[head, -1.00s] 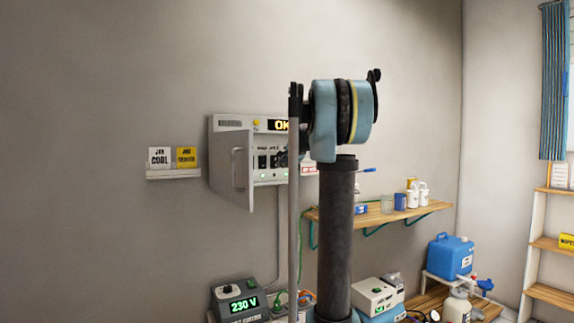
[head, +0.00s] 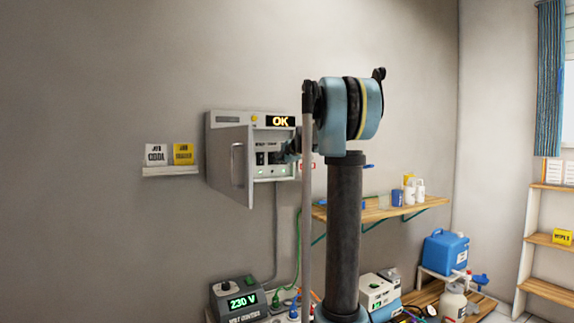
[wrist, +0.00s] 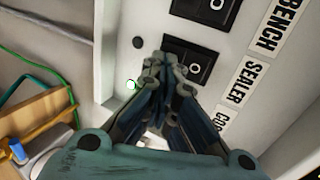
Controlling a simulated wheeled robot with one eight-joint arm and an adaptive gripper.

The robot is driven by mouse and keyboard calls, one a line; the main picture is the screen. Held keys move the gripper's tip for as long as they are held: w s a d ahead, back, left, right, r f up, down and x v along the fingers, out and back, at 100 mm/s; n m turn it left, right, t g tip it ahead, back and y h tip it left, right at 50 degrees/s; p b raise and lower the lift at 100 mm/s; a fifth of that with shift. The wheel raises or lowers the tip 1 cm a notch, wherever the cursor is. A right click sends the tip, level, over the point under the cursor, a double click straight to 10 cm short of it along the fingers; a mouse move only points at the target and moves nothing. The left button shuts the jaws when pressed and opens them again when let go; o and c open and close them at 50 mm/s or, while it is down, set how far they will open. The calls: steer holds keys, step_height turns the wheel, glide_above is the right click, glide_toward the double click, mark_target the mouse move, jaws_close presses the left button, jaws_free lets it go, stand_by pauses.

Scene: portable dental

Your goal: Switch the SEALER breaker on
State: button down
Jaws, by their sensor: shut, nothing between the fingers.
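The breaker box (head: 229,117) hangs on the wall with its grey door (head: 230,167) swung open. In the wrist view, the SEALER label (wrist: 245,82) sits beside a black rocker breaker (wrist: 202,58) marked with a white O. My gripper (wrist: 172,66) is shut and empty, its fingertips at the end of this rocker away from the label. They hide part of the rocker; I cannot tell whether they touch it or which way it is tipped. In the head view my gripper (head: 288,151) is small and dark at the panel.
The BENCH label (wrist: 274,25) and its breaker (wrist: 205,8) lie just above. A green light (wrist: 131,86) glows left of my fingers. An OK display (head: 281,121) is lit. A wooden shelf (head: 375,211) with bottles stands right of the box; a 230 V unit (head: 238,301) sits below.

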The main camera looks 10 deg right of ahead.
steer(key=shift+w+a, duration=0.1)
stand_by(0.3)
steer(key=shift+r, duration=0.8)
steer(key=v, duration=1.3)
steer(key=shift+s, duration=0.4)
steer(key=shift+r, duration=0.1)
